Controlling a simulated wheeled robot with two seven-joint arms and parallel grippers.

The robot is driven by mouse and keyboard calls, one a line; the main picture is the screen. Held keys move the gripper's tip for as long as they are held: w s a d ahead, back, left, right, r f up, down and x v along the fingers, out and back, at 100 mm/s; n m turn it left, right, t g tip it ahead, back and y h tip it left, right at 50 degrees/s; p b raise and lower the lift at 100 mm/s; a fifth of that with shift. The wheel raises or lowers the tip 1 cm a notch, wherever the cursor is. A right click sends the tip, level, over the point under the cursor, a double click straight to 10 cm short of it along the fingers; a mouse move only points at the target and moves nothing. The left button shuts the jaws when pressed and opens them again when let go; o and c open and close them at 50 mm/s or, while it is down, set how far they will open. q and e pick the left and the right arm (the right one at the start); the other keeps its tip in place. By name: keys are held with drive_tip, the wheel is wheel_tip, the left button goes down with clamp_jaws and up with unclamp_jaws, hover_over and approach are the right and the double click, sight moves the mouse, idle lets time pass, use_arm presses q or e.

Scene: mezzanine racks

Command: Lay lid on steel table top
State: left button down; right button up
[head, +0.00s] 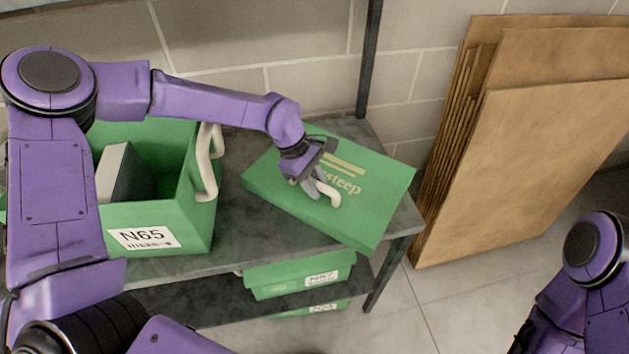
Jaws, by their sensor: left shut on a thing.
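The green lid (372,203), with pale lettering that ends in "steep" and a white handle, is at the right end of the steel table top (235,215). It lies about flat and turned at an angle, with its front right corner reaching over the table's edge. I cannot tell whether its underside touches the top. My left gripper (318,188) is shut on the lid at its white handle, and the gripper hides part of the lettering. Part of my right arm shows at the lower right, but its gripper is out of view.
An open green crate (203,228) labelled N65, with a white handle and a grey box-like thing (118,173) inside, stands left on the table. Green lidded crates (290,276) sit below. A rack post (368,60) rises behind. Flattened cardboard (530,150) leans at the right.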

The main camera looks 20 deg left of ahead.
use_arm(q)
drive_tip(key=c, duration=0.9)
unclamp_jaws()
drive_tip(key=b+v, duration=0.1)
drive_tip(key=v, duration=1.1)
